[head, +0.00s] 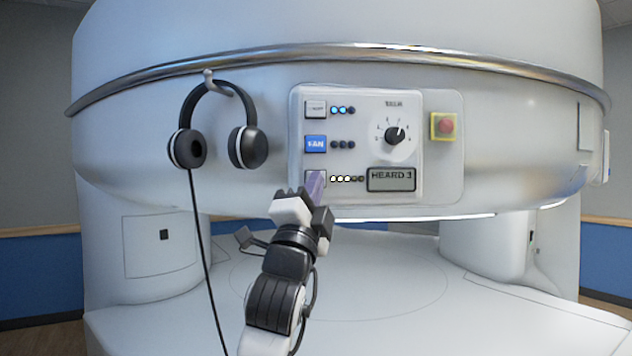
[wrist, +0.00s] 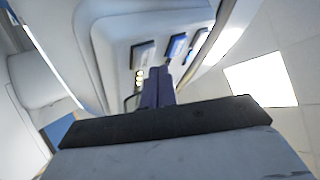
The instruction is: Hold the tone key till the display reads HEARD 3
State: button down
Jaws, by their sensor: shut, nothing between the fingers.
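The tone key (head: 313,177) is the lowest of the keys on the white panel, partly hidden behind my fingers in the head view. It also shows just beyond my fingertips in the wrist view (wrist: 143,54). The display (head: 391,178), right of that row, reads HEARD 3. Several small lamps (head: 345,179) beside the tone key glow pale yellow. My gripper (head: 316,184) is shut and empty, its fingertips right at the tone key. I cannot tell whether they touch it. The closed fingers also show in the wrist view (wrist: 158,85).
Above the tone key are the blue FAN key (head: 316,144) and a pale key (head: 315,109). A dial (head: 395,135) and a red button on yellow (head: 445,126) sit to the right. Headphones (head: 248,147) hang at left, their cord dropping left of my arm.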

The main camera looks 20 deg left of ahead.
jog(key=s, duration=0.1)
jog(key=s+d+b, duration=0.1)
jog(key=s, duration=0.1)
jog(key=s+d, duration=0.1)
jog(key=shift+s+d, duration=0.1)
jog(key=shift+s, duration=0.2)
dwell(1.0)
